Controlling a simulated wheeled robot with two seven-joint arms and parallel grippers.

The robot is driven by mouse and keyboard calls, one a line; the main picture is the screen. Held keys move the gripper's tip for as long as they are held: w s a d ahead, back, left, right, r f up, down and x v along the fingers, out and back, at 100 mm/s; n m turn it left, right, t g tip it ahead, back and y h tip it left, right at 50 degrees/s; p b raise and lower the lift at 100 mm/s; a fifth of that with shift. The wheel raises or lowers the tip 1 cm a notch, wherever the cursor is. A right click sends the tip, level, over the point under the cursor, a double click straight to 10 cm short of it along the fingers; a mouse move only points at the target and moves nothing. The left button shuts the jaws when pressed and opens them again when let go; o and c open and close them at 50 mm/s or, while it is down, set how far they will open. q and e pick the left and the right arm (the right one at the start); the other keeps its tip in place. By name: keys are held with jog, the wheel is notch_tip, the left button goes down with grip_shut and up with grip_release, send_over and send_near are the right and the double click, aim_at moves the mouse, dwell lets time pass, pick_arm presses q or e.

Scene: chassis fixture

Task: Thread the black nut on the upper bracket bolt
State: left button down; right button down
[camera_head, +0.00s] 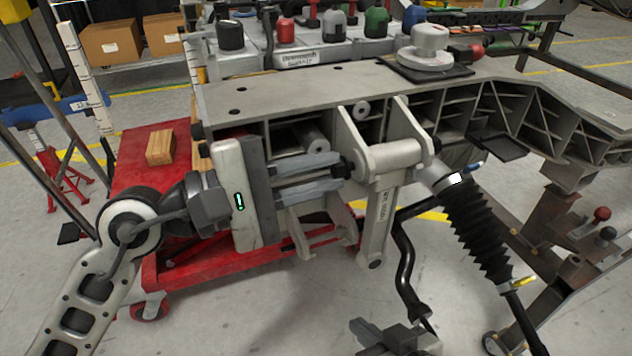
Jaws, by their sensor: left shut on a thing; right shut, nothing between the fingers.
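My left gripper (343,168) reaches in from the left with its two pale fingers level. It is shut on a small dark piece, seemingly the black nut (348,166), at the left side of the grey upper bracket (394,152). The fingers and the bracket's left lug hide most of the nut and the bolt there, so I cannot tell whether the nut is on the thread. A dark bolt end (436,145) shows on the bracket's right side. My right gripper (388,339) is shut and empty at the bottom edge, below the bracket and partly cut off.
The grey chassis rail (300,92) runs above the bracket. A link arm (379,218) hangs below it, and a black bellows damper (477,230) slants down to the right. A red cart (140,190) stands behind my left arm. A white-and-grey device (430,44) sits on the rail.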

pick_arm(q)
jog(key=shift+f+b, duration=0.2)
jog(key=shift+b, duration=0.15)
jog(key=shift+f+m+b, duration=0.3)
jog(key=shift+m+b, duration=0.3)
jog(key=shift+b, duration=0.45)
jog(key=m+b, duration=0.3)
jog(key=b, duration=0.2)
jog(key=m+b, duration=0.2)
jog(key=shift+d+r+m, duration=0.1)
jog(key=shift+r+m, duration=0.2)
jog(key=shift+r, duration=0.05)
pick_arm(e)
jog(key=a+r+t+y, duration=0.1)
jog(key=r+m+t+y, duration=0.1)
jog(key=r, duration=0.1)
jog(key=a+r+m+t+y, duration=0.1)
jog(key=shift+w+a+r, duration=0.2)
jog(key=shift+a+r, duration=0.05)
jog(key=shift+a, duration=0.05)
